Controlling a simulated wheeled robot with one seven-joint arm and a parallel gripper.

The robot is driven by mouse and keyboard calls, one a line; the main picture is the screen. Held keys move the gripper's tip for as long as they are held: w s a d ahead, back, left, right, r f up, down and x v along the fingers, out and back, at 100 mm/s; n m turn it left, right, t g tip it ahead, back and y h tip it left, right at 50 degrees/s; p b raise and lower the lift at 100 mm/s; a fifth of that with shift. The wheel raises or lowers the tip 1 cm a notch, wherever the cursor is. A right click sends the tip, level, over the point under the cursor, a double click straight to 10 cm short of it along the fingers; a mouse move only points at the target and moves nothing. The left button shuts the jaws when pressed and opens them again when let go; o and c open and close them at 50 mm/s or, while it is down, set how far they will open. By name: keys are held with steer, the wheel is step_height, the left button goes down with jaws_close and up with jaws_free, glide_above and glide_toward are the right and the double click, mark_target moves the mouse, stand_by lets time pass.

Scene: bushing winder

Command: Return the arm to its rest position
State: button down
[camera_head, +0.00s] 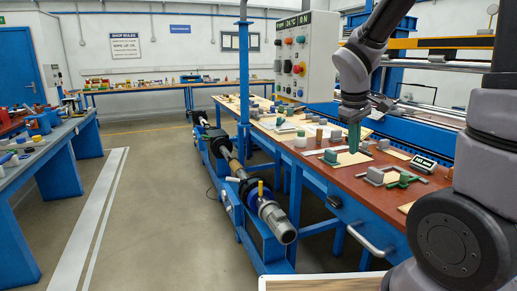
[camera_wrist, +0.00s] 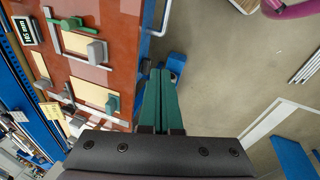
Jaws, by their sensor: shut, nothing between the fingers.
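My gripper (camera_head: 354,138) hangs fingers-down over the red-brown bench top in the head view, at the end of my grey arm. Its green fingers (camera_wrist: 161,100) lie side by side in the wrist view, shut with nothing between them. In the wrist view they reach past the bench edge over the floor and a small blue part. The bench top (camera_wrist: 118,45) shows to the left of the fingers in that view.
A control panel (camera_head: 306,58) with coloured buttons stands behind the bench. Grey blocks, a green-handled clamp (camera_head: 404,180) and a small display (camera_head: 423,163) sit on the bench. A blue machine (camera_head: 245,190) with a shaft stands left of it. The floor (camera_head: 140,200) further left is clear.

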steer(key=s+a+r+m+t+y, duration=0.1)
steer(key=s+r+m+t+y, duration=0.3)
steer(key=s+r+m, duration=0.6)
step_height(320, 180, up, 5)
steer(key=s, duration=0.2)
steer(key=shift+s+a+t, duration=0.25)
steer(key=shift+s+t, duration=0.1)
steer(key=shift+t, duration=0.05)
